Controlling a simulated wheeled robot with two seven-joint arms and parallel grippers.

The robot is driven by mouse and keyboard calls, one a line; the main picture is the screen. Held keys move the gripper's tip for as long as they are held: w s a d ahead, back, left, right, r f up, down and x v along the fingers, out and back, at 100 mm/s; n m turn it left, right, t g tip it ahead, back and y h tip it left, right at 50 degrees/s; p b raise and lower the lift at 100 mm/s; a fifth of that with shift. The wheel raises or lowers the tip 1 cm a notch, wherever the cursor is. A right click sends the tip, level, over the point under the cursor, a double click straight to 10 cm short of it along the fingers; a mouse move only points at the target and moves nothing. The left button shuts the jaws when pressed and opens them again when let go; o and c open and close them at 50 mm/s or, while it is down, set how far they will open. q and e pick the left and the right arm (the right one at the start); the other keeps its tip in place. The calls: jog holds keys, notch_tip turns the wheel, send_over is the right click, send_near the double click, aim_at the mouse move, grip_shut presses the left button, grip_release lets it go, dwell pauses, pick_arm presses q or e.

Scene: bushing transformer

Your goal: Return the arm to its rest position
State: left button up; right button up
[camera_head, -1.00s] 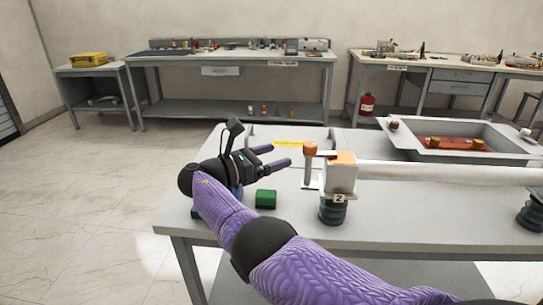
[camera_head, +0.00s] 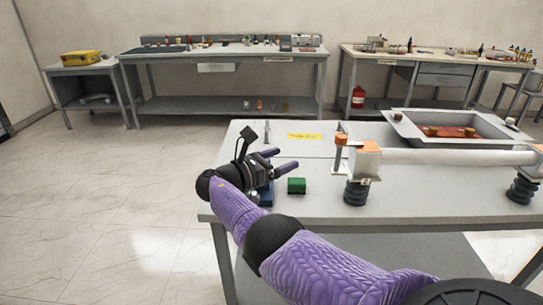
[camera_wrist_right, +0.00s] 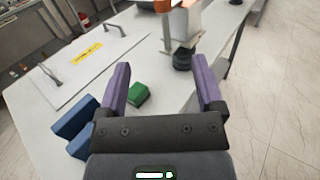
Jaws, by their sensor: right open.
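My right arm comes in from the bottom right of the head view, its purple sleeve crossing the front of the table. My right gripper (camera_head: 278,160) is open and empty above the table's left part. In the right wrist view its two purple fingers (camera_wrist_right: 160,88) stand wide apart with nothing between their tips. A green block (camera_head: 296,186) lies on the table beside the gripper; the wrist view shows it (camera_wrist_right: 139,94) beyond the palm. My left gripper is not in view.
The bushing assembly (camera_head: 440,157), a white tube on dark ribbed supports, stands right of the gripper. A grey tray (camera_head: 398,128) sits behind it. A blue block (camera_wrist_right: 72,122) lies near the gripper. A yellow label (camera_head: 304,137) marks a panel. Floor on the left is clear.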

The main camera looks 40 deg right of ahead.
jog(key=shift+d, duration=0.15)
jog(key=s+a+f+t+y, duration=0.2)
jog(key=s+a+f+y, duration=0.15)
jog(key=f, duration=0.75)
jog(key=s+a+f+t+y, duration=0.1)
jog(key=s+a+f+y, duration=0.2)
jog(key=f, duration=0.8)
jog(key=s+a+f+t+y, duration=0.25)
jog(key=s+f, duration=0.25)
jog(key=f, duration=0.7)
jog(key=s+a+f+m+y, duration=0.3)
jog(key=s+a+f+m, duration=0.1)
jog(key=s, duration=0.6)
jog(key=s+a+f+m+g+y, duration=0.1)
jog(key=s+a+f+m, duration=0.3)
jog(key=s, duration=0.5)
jog(key=s+a+f+m+g+y, duration=0.1)
jog(key=s+a+f+m+y, duration=0.3)
jog(key=s+a, duration=0.3)
jog(key=s+m, duration=0.1)
jog(key=s, duration=0.2)
jog(key=shift+s+a+y, duration=0.3)
